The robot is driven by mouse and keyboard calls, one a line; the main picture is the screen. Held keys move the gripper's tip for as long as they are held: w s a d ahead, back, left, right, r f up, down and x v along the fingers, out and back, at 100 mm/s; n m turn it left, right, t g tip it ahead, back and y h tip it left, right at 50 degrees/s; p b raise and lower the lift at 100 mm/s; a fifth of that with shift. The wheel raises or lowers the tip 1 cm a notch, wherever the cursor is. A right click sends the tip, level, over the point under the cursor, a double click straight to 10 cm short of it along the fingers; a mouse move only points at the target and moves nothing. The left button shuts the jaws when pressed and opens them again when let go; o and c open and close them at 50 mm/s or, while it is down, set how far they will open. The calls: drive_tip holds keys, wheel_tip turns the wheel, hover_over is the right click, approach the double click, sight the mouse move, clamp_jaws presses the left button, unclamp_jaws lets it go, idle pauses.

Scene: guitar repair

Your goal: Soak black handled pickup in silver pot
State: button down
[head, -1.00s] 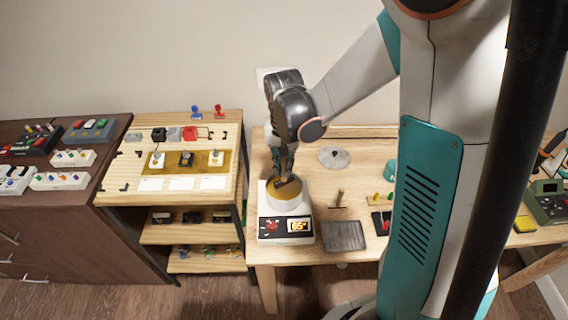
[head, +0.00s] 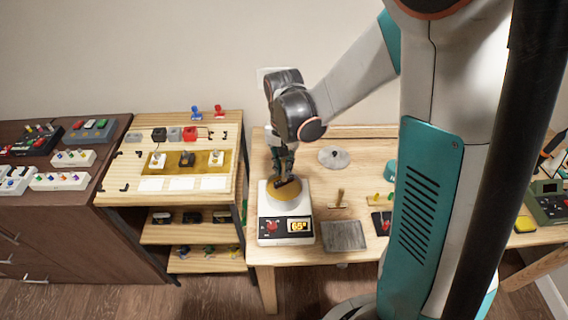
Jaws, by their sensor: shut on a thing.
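My gripper (head: 284,172) reaches down over the hot plate (head: 272,228) and is shut on a small dark piece, which looks like the black handled pickup (head: 288,188). The fingers hide part of it. The dark piece is at the amber surface inside the silver pot (head: 288,208), which sits on the white hot plate with a "65°" display. I cannot tell how deep it is in the liquid.
A round silver lid (head: 334,157) lies on the wooden table behind right of the pot. A grey pad (head: 344,236) and a small brush-like tool (head: 339,200) lie to the right. A shelf (head: 228,130) with several small parts stands left.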

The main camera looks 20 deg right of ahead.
drive_tip(key=shift+r+p, duration=1.25)
drive_tip(key=shift+r, duration=0.7)
drive_tip(key=shift+s+f, duration=0.1)
